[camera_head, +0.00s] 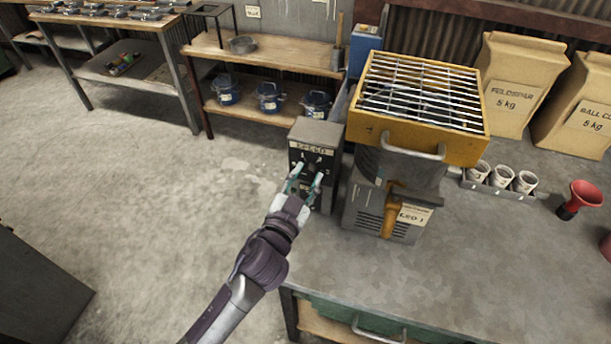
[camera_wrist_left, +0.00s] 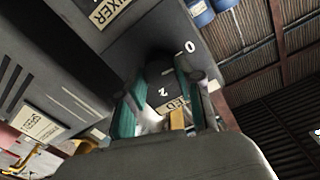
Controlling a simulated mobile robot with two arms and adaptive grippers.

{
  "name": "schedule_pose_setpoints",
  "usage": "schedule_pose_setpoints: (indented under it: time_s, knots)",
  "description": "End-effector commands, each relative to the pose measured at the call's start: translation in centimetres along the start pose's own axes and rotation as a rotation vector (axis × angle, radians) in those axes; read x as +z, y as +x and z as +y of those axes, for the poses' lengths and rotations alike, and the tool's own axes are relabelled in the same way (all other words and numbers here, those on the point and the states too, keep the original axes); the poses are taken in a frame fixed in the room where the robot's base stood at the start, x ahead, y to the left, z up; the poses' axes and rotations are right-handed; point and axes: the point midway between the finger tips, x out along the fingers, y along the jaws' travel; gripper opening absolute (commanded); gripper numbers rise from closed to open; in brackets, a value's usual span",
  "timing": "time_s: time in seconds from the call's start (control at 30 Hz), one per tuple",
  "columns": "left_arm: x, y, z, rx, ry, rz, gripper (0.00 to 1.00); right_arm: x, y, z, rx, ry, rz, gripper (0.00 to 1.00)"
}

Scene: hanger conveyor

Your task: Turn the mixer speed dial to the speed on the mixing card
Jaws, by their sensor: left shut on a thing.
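The grey control box (camera_head: 318,138) stands at the left edge of the bench, beside the mixer (camera_head: 372,190). Its front has a pale label strip and marks around the dial; in the left wrist view a 0 and a 2 can be read on the box face (camera_wrist_left: 205,50). My left gripper (camera_head: 305,181) is at this front, its two green fingers shut on the dial, one on each side. The fingers also show in the left wrist view (camera_wrist_left: 158,103). The dial is mostly hidden and its pointer cannot be read. A card (camera_head: 414,215) hangs on the mixer; its small text is unclear. My right gripper is out of view.
A yellow grated hopper (camera_head: 420,95) tops the mixer, close right of the box. Cups in a rack (camera_head: 500,185), a red funnel (camera_head: 582,198) and paper bags (camera_head: 513,85) stand on the bench's right. A wooden shelf (camera_head: 265,55) is behind.

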Motion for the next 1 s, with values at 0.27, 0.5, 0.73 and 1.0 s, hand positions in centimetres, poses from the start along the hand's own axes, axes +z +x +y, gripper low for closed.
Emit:
schedule_pose_setpoints:
  time_s: [0.27,0.5,0.73,1.0]
  knots:
    - [-0.1,0.0,0.0,0.003,0.242,-0.015,0.01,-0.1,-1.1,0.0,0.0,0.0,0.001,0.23]
    - [-0.1,0.0,0.1,0.006,0.469,-0.027,0.01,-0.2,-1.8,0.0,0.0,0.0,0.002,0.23]
    - [-0.1,0.0,0.1,0.008,0.663,-0.037,0.01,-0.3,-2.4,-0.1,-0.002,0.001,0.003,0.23]
    - [0.0,0.0,0.2,0.01,0.822,-0.044,0.01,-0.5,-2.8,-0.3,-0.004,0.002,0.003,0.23]
